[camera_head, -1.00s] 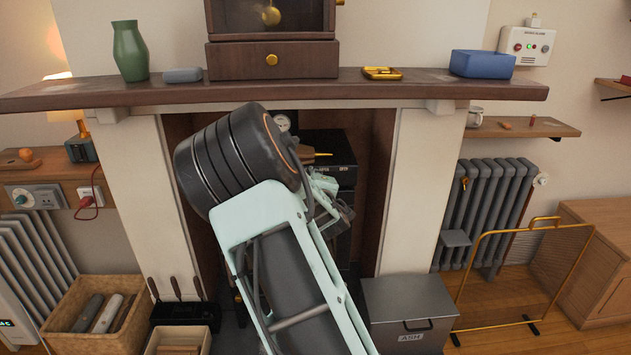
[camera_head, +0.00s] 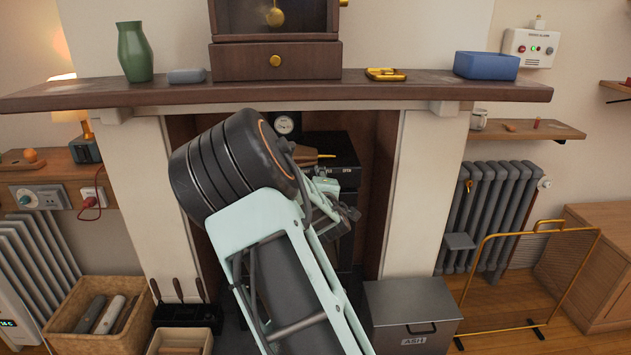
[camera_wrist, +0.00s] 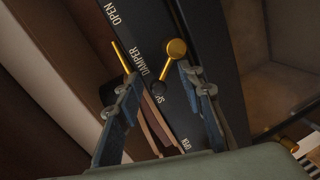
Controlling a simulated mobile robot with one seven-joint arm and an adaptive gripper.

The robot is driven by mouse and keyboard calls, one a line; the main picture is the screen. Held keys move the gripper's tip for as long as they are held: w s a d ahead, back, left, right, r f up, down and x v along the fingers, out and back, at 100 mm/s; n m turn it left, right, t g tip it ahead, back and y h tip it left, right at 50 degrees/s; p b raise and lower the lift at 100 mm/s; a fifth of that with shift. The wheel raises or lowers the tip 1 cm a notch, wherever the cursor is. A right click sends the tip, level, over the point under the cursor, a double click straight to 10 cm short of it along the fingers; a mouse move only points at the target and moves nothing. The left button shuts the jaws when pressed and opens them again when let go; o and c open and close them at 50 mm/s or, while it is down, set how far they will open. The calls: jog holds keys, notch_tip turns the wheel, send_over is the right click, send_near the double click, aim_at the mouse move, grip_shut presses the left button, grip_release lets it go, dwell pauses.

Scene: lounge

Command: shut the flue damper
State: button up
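The black stove top (camera_head: 345,148) stands inside the fireplace opening. In the wrist view its black plate (camera_wrist: 123,38) carries the words OPEN, DAMPER and a partly hidden SH... label. A brass ball knob (camera_wrist: 176,48) on a short brass arm sits beside the word DAMPER, just beyond my right fingertip. A thin brass rod (camera_wrist: 121,57) shows near the left fingertip. My gripper (camera_wrist: 157,78) is open over the plate, with no object clearly held. In the head view my gripper (camera_head: 341,203) is partly hidden by my arm, in front of the stove.
The wooden mantel (camera_head: 420,92) runs above my arm. The fireplace's pale side pillars flank the opening. A grey ash box (camera_head: 411,300) stands at lower right, and a black tool stand (camera_head: 186,313) at lower left. A gauge (camera_head: 284,124) is behind my arm.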

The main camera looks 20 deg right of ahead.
jog(key=shift+w+a+r, duration=0.1)
jog(key=shift+a, duration=0.15)
jog(key=v, duration=1.2)
jog(key=shift+d, duration=0.1)
